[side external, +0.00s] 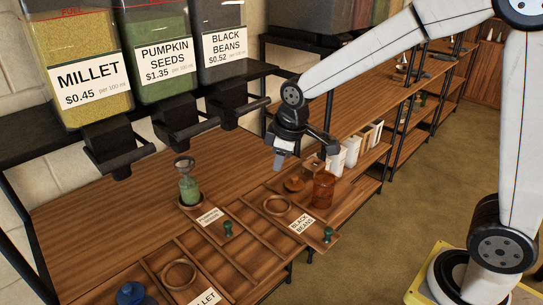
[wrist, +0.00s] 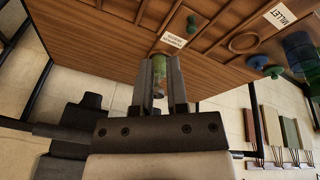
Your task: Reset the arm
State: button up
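My gripper (side external: 281,157) hangs in the air above the right part of the wooden counter, right of the dispensers. In the wrist view my gripper (wrist: 161,78) has its two fingers apart, with nothing held between them. A clear jar with green seeds (side external: 189,187) stands upright on the counter by the pumpkin seeds label, away from my gripper. In the wrist view this jar (wrist: 158,68) shows beyond the fingers, partly hidden by them.
Dispensers of millet (side external: 80,60), pumpkin seeds (side external: 158,50) and black beans (side external: 222,35) hang above the counter at left. A brown jar (side external: 323,189) stands beside the black beans label (side external: 301,223). A blue jar (side external: 131,294) stands at the front. Shelves line the right.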

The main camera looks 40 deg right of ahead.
jog(key=s+d+f+m, duration=0.1)
jog(key=s+f+m, duration=0.2)
jog(key=s, duration=0.3)
jog(key=s+d+f+m, duration=0.2)
jog(key=s+f+m, duration=0.1)
jog(key=s, duration=0.4)
jog(key=shift+s+d+f+m+g, duration=0.2)
jog(key=shift+s+f+m+g, duration=0.1)
jog(key=shift+f, duration=0.3)
